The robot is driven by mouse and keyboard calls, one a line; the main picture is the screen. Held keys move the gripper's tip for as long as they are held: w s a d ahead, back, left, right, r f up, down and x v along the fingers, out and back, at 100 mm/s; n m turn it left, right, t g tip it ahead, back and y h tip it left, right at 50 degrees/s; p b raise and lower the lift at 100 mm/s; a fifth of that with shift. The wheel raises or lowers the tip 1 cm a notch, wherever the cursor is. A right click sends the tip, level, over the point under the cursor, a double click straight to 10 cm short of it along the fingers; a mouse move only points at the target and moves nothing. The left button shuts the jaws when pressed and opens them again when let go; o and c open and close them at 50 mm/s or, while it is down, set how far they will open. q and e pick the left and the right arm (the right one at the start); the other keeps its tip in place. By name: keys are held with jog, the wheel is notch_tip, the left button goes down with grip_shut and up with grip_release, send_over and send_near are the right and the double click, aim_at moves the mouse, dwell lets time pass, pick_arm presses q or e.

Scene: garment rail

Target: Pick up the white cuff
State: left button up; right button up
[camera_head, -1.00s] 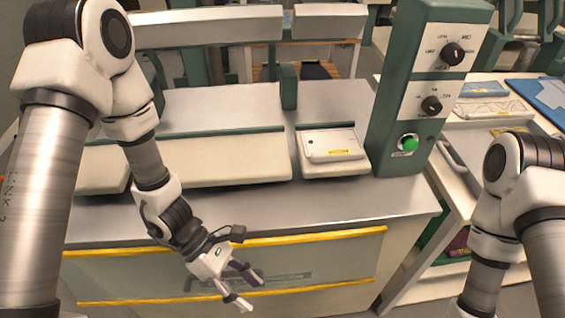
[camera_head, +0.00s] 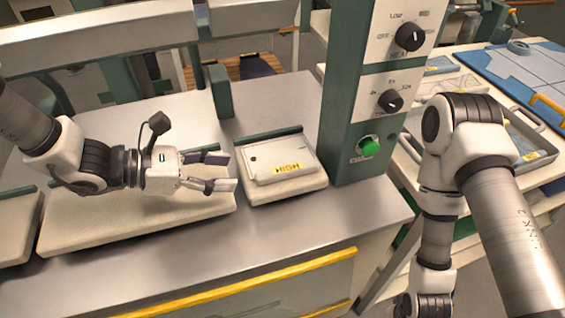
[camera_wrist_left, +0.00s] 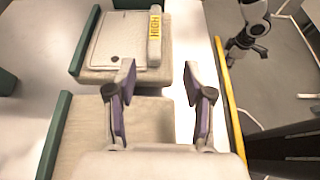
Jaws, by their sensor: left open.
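The white cuff (camera_head: 272,158) is a flat, pale piece with a small dark button. It lies on the small pressing pad (camera_head: 300,190) left of the control column, and a bar with a yellow label lies along its near edge. In the left wrist view the cuff (camera_wrist_left: 122,38) is at the top, beyond the fingertips. My left gripper (camera_head: 222,172) is open and empty over the right end of the long pad, just left of the small pad. Its two fingers also show apart in the left wrist view (camera_wrist_left: 159,78).
The green control column (camera_head: 343,110) with knobs and a green button stands right of the small pad. The long pad (camera_head: 100,228) lies under my left gripper. A green post (camera_head: 220,90) stands behind. The steel top (camera_head: 370,212) is clear in front.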

aim_at(264, 174)
pick_arm(q)
jog(key=shift+d+f, duration=0.15)
jog(key=shift+f, duration=0.35)
jog(key=x, duration=0.5)
jog(key=w+p+x, duration=0.1)
jog(key=x, duration=0.2)
jog(key=shift+f, duration=0.2)
jog(key=shift+a+r, duration=0.1)
jog(key=shift+a, duration=0.2)
jog(key=shift+c, duration=1.1)
jog(key=shift+s, duration=0.1)
grip_shut()
